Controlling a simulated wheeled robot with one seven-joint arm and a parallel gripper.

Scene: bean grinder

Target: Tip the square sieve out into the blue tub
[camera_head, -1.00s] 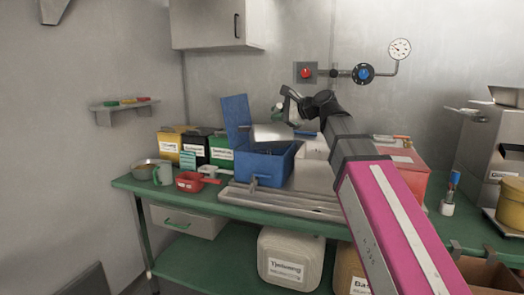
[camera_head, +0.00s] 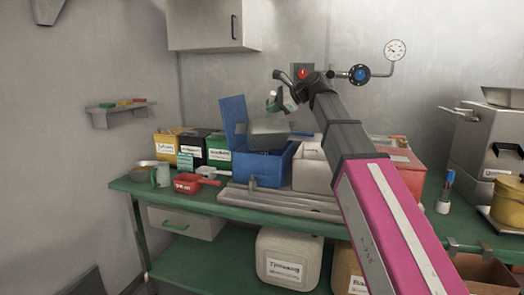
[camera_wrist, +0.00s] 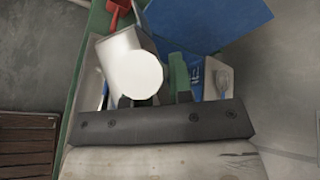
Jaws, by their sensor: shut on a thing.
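The square sieve (camera_head: 268,133), a grey metal box shape, hangs above the open blue tub (camera_head: 262,168) on the bench. It looks tilted, with a broad dark face showing; I cannot see what it holds. My gripper (camera_head: 275,103) is shut on the sieve, just above and right of it, though the grip itself is hard to make out. In the wrist view, a pale body with a bright white round patch (camera_wrist: 137,75) lies beyond my fingers (camera_wrist: 155,98). The tub's raised blue panel (camera_head: 234,118) stands behind it on the left. The tub's inside is hidden.
A white bin (camera_head: 312,170) and a red box (camera_head: 405,172) stand right of the tub. Yellow, black and green boxes (camera_head: 218,150) stand left. A red scoop (camera_head: 187,183), a mug (camera_head: 160,176) and a bowl sit at the left end.

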